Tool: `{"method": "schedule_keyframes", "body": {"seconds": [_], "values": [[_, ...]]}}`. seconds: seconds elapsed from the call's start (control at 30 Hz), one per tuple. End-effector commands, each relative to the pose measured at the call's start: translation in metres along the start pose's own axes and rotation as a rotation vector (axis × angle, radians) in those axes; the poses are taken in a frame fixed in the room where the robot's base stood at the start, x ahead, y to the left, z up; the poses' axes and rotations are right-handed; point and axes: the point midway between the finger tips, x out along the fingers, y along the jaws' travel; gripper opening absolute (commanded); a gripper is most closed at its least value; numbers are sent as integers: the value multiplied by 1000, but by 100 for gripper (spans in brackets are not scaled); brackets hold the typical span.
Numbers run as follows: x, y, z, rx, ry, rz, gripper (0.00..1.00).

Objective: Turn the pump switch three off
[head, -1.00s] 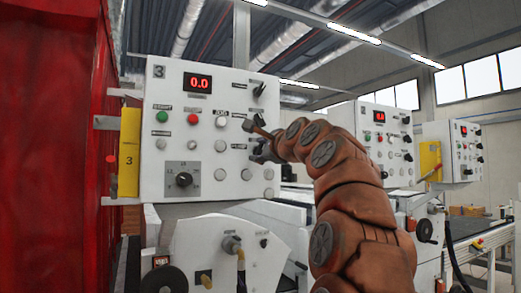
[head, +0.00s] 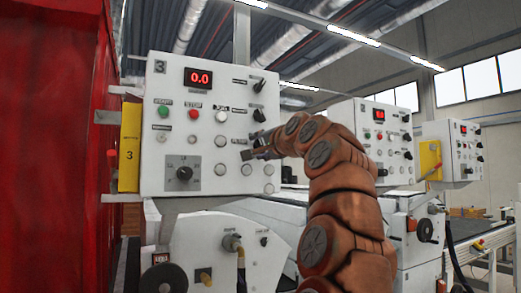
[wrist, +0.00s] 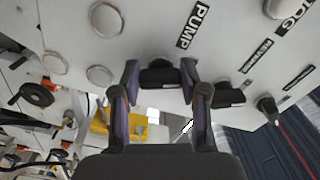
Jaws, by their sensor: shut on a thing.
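The control panel marked 3 (head: 158,67) is a white box with a red 0.0 display. Its black pump switch (wrist: 160,78) sits beside the PUMP label (wrist: 193,25) in the wrist view. My gripper (wrist: 160,80) has one finger on each side of this switch and is shut on it. In the head view my gripper (head: 250,154) is at the right part of the panel, below two other black switches, and largely covers the pump switch. The switch's exact turn angle is hard to read.
Two black switches (head: 259,87) (head: 259,115) stand above my gripper. White buttons (head: 246,170) lie just below it. A large black dial (head: 184,173) is at lower left. More white panels (head: 372,120) stand to the right, and a red wall (head: 50,140) is at left.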

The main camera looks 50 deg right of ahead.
Motion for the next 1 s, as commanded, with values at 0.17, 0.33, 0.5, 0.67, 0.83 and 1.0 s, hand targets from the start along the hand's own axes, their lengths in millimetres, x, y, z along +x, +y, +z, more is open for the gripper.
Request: {"method": "schedule_keyframes", "body": {"seconds": [0.17,0.33,0.5,0.67,0.83,1.0], "values": [[0,1,1,-78,-1,0,9],[0,1,0,-119,0,0,9],[0,0,0,-134,-1,0,9],[0,0,0,-136,-1,0,9],[0,0,0,-136,0,0,9],[0,0,0,-135,0,0,61]]}}
